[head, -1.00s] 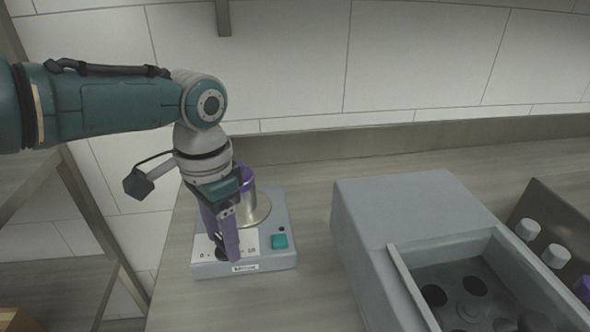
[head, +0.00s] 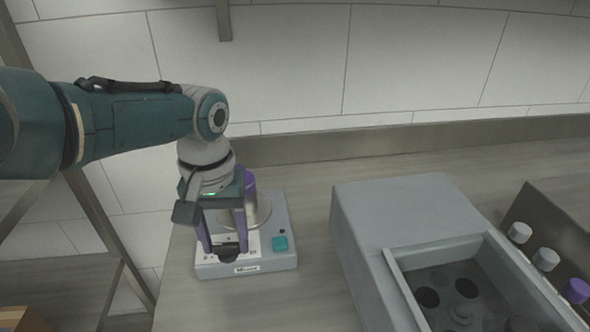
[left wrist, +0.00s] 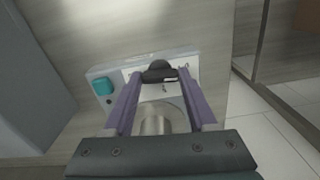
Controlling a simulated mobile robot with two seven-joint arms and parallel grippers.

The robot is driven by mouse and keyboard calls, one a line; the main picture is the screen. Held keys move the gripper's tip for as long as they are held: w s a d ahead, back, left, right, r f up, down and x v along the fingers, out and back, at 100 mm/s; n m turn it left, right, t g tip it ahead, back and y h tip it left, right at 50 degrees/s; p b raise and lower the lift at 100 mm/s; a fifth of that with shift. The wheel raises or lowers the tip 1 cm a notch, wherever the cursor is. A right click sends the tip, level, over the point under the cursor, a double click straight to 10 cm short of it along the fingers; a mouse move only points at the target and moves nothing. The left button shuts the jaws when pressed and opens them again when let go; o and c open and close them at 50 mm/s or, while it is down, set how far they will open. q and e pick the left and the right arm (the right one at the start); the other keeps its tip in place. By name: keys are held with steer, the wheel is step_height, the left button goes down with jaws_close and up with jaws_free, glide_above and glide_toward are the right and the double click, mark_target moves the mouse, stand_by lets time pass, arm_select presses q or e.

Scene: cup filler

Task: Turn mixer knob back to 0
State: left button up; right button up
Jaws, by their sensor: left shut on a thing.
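The mixer (head: 283,259) is a grey box with a teal button (head: 280,243) on its right and a white dial plate on its front half. The black mixer knob (head: 229,249) sits on the plate. My left gripper (head: 226,249) points down with its purple fingers on either side of the knob, shut on it. In the left wrist view the knob (left wrist: 160,71) lies between the fingertips, and the metal cup (left wrist: 158,121) shows nearer the palm. The knob's pointer is too small to read.
A large grey machine (head: 400,205) with a recessed tray of round holes stands to the right. Several capped bottles (head: 545,259) stand in a rack at the far right. The counter between mixer and machine is clear.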

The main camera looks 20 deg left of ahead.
mark_target(226, 243)
arm_select(q)
steer(key=shift+n, duration=0.6)
steer(key=o, duration=1.4)
steer(key=shift+c, duration=0.2)
steer(key=shift+r, duration=0.1)
step_height(226, 243, up, 10)
steer(key=p, duration=0.7)
